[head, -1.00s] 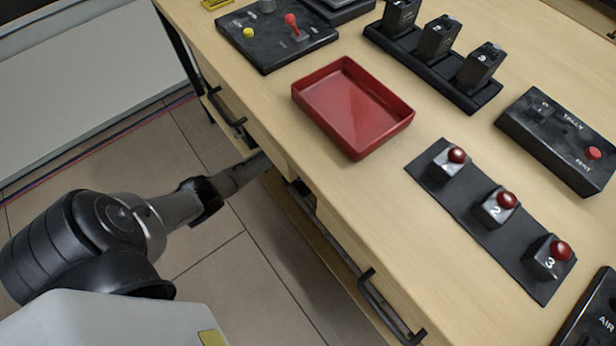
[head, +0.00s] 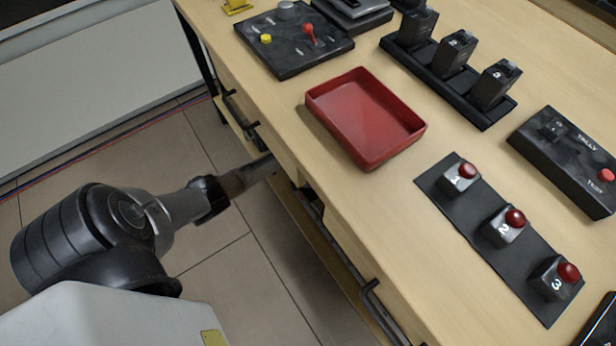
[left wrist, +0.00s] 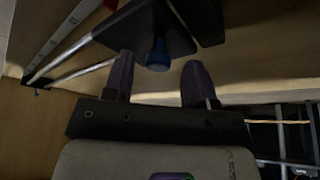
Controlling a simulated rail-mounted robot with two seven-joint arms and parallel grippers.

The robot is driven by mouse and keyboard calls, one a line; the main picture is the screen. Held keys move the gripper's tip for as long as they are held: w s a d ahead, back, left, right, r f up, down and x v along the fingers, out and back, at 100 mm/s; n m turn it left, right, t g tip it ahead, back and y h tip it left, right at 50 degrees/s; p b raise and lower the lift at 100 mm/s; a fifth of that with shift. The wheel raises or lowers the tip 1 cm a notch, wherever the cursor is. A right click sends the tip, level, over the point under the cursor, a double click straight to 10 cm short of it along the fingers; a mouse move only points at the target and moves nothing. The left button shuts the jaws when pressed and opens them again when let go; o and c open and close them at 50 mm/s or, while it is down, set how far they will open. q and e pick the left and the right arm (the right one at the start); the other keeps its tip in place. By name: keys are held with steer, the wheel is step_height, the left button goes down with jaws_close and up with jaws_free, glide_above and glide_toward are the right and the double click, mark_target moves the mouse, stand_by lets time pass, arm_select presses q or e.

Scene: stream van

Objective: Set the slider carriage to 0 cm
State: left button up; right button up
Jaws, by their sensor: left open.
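In the left wrist view, a dark carriage block (left wrist: 150,24) sits on pale slider rails (left wrist: 78,66) that run to the left. A white strip with red marks (left wrist: 68,30) runs alongside them; its scale is not readable. A blue knob (left wrist: 158,56) projects from the block. My left gripper (left wrist: 160,78) is open, its two fingers on either side of the knob, with gaps visible. In the head view my left arm reaches in under the bench edge, and its gripper is hidden there. My right gripper is not in view.
On the bench (head: 300,118) are a red tray (head: 366,120), a button mat (head: 432,184), a black battery rack (head: 470,105), a tally box (head: 565,160) and a control panel (head: 290,55). Drawer handles (head: 372,310) project along the bench front near my arm.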

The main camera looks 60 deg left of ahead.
arm_select(q)
steer(key=p+v, duration=0.7)
steer(key=v, duration=0.6)
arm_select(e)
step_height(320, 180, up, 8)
arm_select(q)
steer(key=shift+a, duration=0.15)
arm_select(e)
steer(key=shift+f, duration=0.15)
